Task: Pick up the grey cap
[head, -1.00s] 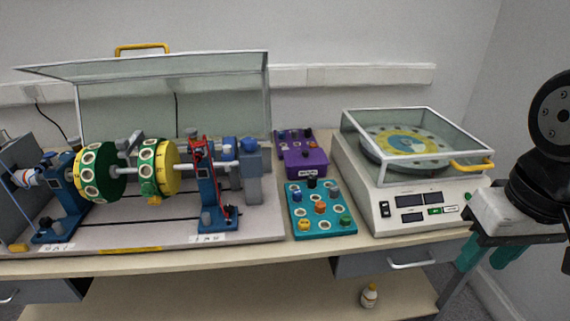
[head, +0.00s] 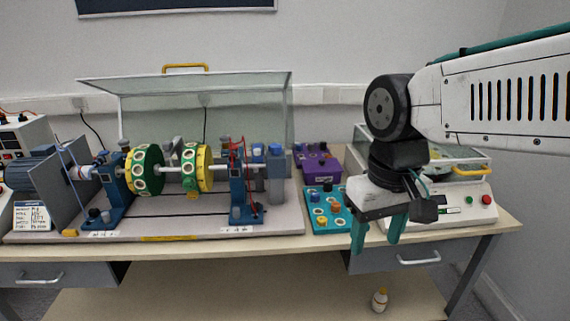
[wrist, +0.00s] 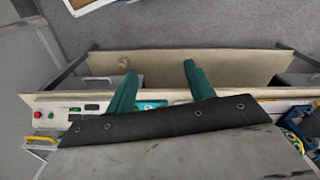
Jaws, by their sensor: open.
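A small dark grey cap (head: 327,187) shows at the back of a teal tray (head: 312,226) on the bench; its details are too small to make out. Blue (head: 315,197), orange (head: 335,207) and yellow (head: 322,220) caps sit on the same tray. My gripper (head: 376,238) hangs in front of the tray's right side, fingers pointing down, spread apart and empty. It hides the tray's right part. In the wrist view my gripper (wrist: 160,74) has two teal fingers apart with nothing between them; only a sliver of the tray (wrist: 155,103) shows there.
A rotor rig (head: 170,212) with a raised clear cover (head: 200,95) stands left of the tray. A purple box (head: 318,165) is behind it. A white balancing machine (head: 470,208) is at right, partly behind my arm. A bottle (head: 380,300) stands on the lower shelf.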

